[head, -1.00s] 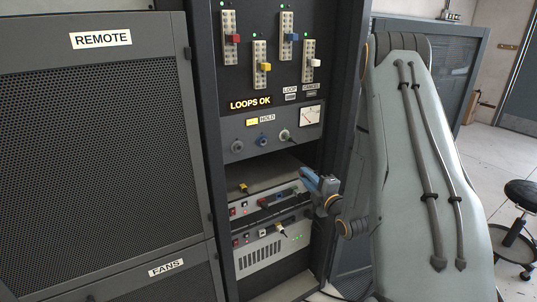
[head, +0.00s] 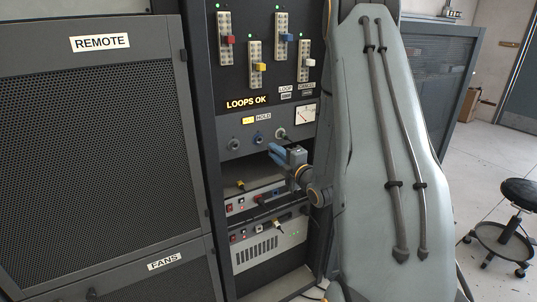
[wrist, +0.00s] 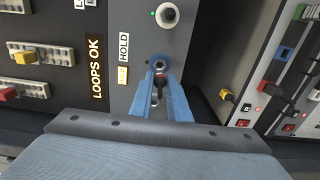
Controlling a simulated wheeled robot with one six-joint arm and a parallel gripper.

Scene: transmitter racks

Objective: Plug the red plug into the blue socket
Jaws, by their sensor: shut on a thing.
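The blue socket (head: 259,138) is the middle one of the row on the panel under LOOPS OK. In the wrist view the blue socket (wrist: 162,61) shows just beyond my fingertips. My gripper (head: 272,151) is in front of the rack, a little below and right of the socket in the head view. In the wrist view my gripper (wrist: 161,85) is shut on a small dark reddish piece, which I take for the red plug (wrist: 160,78). The fingers hide most of it. I cannot tell whether it touches the panel.
A grey socket (head: 234,145) sits left of the blue one, and a socket with a plug or cable (head: 280,134) sits right of it. Rack units with a yellow plug (head: 240,185) and coloured handles are below. A stool (head: 510,225) stands on clear floor at right.

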